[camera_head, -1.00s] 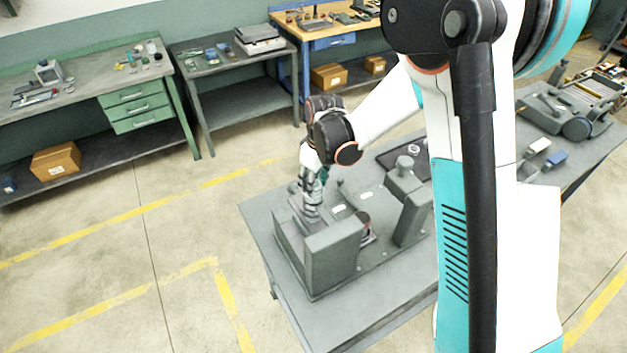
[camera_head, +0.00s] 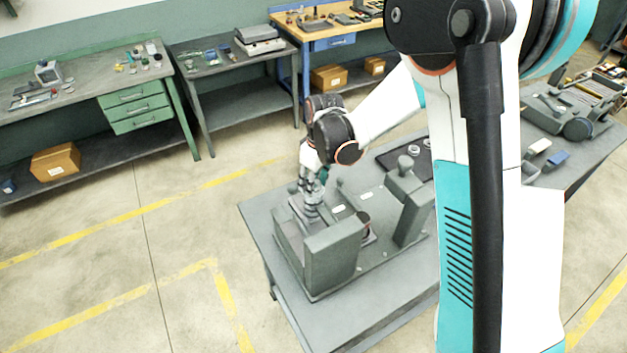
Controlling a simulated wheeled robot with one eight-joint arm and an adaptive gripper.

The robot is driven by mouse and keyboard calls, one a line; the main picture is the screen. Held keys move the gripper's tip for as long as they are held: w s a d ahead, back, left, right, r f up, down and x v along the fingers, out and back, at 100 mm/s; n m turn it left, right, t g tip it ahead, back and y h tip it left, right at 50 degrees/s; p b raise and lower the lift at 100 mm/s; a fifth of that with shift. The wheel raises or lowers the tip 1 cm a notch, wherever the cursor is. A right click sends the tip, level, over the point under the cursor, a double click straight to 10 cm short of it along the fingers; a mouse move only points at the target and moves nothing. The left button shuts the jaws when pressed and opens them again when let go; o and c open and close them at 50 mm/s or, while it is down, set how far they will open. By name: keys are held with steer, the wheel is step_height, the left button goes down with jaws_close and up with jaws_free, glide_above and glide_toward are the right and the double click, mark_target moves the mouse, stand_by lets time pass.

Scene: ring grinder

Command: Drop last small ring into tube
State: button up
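My gripper (camera_head: 311,212) points down at the left part of the grey fixture (camera_head: 333,258) on the grey table. Its fingertips are small and partly hidden behind the fixture's front block, so I cannot tell whether they are open or hold a ring. A dark round tube-like part (camera_head: 363,226) with a reddish rim stands to the right of the front block, partly hidden by it. I cannot make out a small ring near the gripper.
A grey upright block with a knob (camera_head: 405,190) stands right of the tube-like part. A dark mat (camera_head: 410,157) with small round items lies behind it. My own arm covers the right side of the table. The table's front (camera_head: 365,325) is clear.

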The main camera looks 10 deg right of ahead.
steer(key=shift+f+b, duration=0.1)
steer(key=shift+b, duration=0.25)
stand_by(0.5)
steer(key=o, duration=1.1)
steer(key=shift+o, duration=0.2)
steer(key=o, duration=0.6)
steer(key=shift+c, duration=0.2)
step_height(320, 180, up, 7)
steer(key=p, duration=0.3)
stand_by(0.4)
